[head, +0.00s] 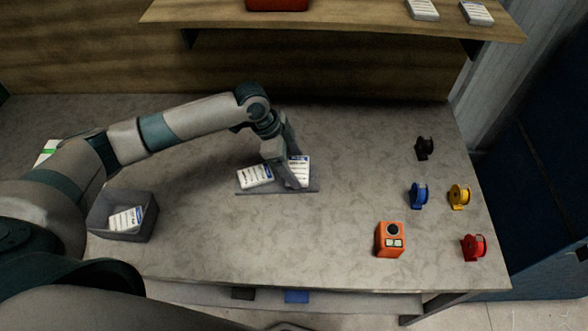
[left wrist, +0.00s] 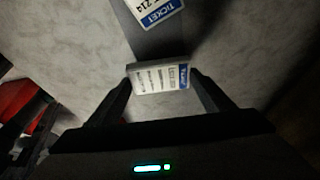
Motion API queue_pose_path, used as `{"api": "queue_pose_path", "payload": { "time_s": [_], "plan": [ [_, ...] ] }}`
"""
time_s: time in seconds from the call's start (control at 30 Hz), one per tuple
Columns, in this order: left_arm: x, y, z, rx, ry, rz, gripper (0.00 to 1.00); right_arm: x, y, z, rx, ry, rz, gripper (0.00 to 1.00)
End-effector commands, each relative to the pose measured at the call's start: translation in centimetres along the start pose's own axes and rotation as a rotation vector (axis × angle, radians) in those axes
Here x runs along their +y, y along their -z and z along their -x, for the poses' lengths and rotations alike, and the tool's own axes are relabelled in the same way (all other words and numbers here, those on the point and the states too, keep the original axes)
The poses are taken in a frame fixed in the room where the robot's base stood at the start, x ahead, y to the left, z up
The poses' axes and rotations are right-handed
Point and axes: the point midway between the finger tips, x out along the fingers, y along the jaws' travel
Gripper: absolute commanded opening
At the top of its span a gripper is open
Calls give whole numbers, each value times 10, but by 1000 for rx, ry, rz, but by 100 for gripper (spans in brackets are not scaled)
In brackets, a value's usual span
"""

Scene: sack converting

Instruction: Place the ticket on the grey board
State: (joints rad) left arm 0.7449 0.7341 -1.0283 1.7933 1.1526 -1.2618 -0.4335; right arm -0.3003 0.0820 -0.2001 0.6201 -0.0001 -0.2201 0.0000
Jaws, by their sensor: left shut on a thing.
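The grey board (head: 278,191) lies on the table near the middle in the head view, and part of it shows as a dark strip in the left wrist view (left wrist: 158,42). One white ticket (head: 255,176) with a blue band lies on its left part; it also shows at the top of the left wrist view (left wrist: 155,12). My left gripper (head: 288,172) is shut on another white ticket (head: 300,168) at the board's right part. That ticket sits between both fingers in the left wrist view (left wrist: 160,78). Whether it touches the board is unclear. My right gripper is out of view.
A grey bin (head: 148,224) with a ticket inside stands at the left. An orange device (head: 390,239) and black, blue, yellow and red tape-like rolls (head: 418,195) stand at the right. A wooden shelf (head: 340,22) with more tickets overhangs the back. The table's front middle is clear.

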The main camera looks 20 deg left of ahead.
Motion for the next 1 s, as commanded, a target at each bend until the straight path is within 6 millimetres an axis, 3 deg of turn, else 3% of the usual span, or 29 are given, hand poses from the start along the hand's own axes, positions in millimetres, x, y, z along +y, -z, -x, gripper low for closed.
{"api": "queue_pose_path", "payload": {
  "time_s": [0.3,0.67,0.7,0.77,1.0],
  "plan": [
    [1,-11,-28,0,0,-1,52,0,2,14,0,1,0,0],
    [0,-13,-31,0,1,-1,52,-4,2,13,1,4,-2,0],
    [0,-13,-32,0,1,-1,77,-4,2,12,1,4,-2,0],
    [0,-13,-31,0,1,-1,91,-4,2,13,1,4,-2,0],
    [0,-13,-31,-1,1,-1,93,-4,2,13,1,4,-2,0]
  ]
}}
